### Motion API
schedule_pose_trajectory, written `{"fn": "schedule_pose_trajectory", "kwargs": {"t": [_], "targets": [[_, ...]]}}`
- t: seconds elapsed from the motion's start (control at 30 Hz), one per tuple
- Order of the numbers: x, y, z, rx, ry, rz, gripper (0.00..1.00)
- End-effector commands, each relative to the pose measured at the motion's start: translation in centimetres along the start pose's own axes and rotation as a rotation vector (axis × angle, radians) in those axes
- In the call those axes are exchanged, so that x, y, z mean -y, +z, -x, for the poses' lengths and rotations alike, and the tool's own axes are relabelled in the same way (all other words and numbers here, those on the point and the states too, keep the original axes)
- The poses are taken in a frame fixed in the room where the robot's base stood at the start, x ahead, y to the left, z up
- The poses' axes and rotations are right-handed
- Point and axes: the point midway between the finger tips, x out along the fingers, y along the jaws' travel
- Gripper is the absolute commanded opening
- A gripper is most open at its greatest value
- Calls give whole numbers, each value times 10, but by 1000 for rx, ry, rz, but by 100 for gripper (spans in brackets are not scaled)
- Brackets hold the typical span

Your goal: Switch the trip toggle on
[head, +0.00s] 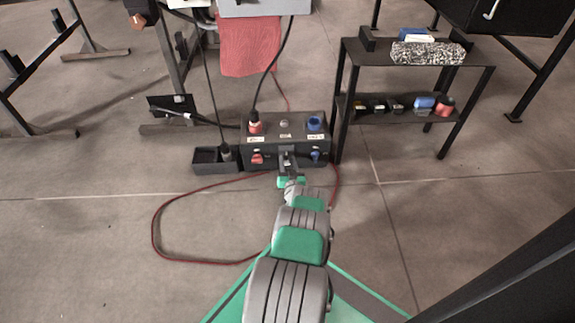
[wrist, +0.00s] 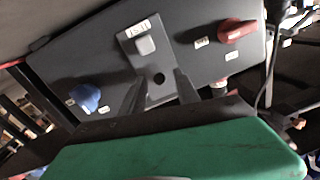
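The dark control box (head: 318,129) stands on the floor in the head view, with my gripper (head: 288,158) at the middle of its front face. In the wrist view a grey plate (wrist: 132,44) on that face carries a small white label, a pale square piece (wrist: 145,46) and a dark round spot (wrist: 158,79). This plate seems to hold the trip toggle; its on or off position cannot be told. My gripper (wrist: 161,77) shows two dark fingers spread apart with nothing between them, in front of the plate near the dark spot. Contact cannot be told.
A red handle (wrist: 238,31) and a blue knob (wrist: 86,98) flank the plate. Red and blue plugs sit on top of the box. A small dark bin (head: 207,165) stands left of it, a shelf (head: 410,103) right. A red cable (head: 156,225) loops over the floor.

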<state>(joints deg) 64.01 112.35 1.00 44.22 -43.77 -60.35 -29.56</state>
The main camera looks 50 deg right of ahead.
Motion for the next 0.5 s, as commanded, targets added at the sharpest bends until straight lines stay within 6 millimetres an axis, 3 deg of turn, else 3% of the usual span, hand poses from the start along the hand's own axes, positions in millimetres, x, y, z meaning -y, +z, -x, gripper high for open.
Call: {"fn": "schedule_pose_trajectory", "kwargs": {"t": [0.3,0.5], "targets": [[0,0,-8,1,0,-1,38],[0,0,-8,2,0,-1,22]]}}
